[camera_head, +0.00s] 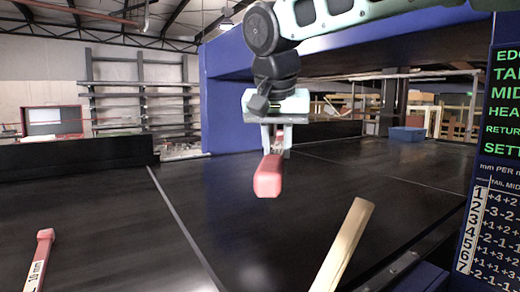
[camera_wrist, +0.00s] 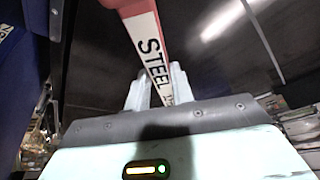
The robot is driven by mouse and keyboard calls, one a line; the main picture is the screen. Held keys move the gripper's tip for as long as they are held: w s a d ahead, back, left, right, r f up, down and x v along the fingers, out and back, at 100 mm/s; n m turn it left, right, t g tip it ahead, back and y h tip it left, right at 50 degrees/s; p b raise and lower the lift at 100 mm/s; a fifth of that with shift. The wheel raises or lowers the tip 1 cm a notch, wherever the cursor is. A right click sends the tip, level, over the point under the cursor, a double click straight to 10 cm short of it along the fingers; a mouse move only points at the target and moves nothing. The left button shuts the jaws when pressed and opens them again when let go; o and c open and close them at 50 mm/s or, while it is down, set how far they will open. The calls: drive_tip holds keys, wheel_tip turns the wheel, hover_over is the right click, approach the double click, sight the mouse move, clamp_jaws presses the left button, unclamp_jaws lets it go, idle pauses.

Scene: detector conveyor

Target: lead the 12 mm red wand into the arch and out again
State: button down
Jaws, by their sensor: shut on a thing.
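My gripper (camera_head: 276,140) is shut on a red wand (camera_head: 268,177), held above the black belt (camera_head: 200,215). The wand's block-like red end points toward the head camera. In the wrist view the wand (camera_wrist: 148,40) runs between the fingers (camera_wrist: 157,88) and bears the word STEEL and a number I cannot fully read. The blue arch (camera_head: 228,105) spans the belt. My gripper hangs below the level of its beam, against the opening near the left post. I cannot tell whether the wand is inside the arch or in front of it.
A second red wand (camera_head: 38,262), marked 10 mm, is at lower left. A pale wooden bar (camera_head: 342,245) stands out at lower middle right. A display panel with a number table (camera_head: 495,230) is at the right edge. The belt between is clear.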

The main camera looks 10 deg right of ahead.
drive_tip(key=w+d+p, duration=0.1)
drive_tip(key=w+d, duration=0.3)
drive_tip(key=d, duration=0.5)
drive_tip(key=w+d, duration=0.3)
drive_tip(key=d, duration=0.6)
drive_tip(key=w+d+p, duration=0.1)
drive_tip(key=w+d, duration=0.3)
drive_tip(key=d, duration=0.5)
drive_tip(key=s+a, duration=0.5)
drive_tip(key=a, duration=0.7)
drive_tip(key=s+a, duration=0.5)
drive_tip(key=a, duration=0.7)
drive_tip(key=s+a, duration=0.5)
drive_tip(key=a, duration=0.8)
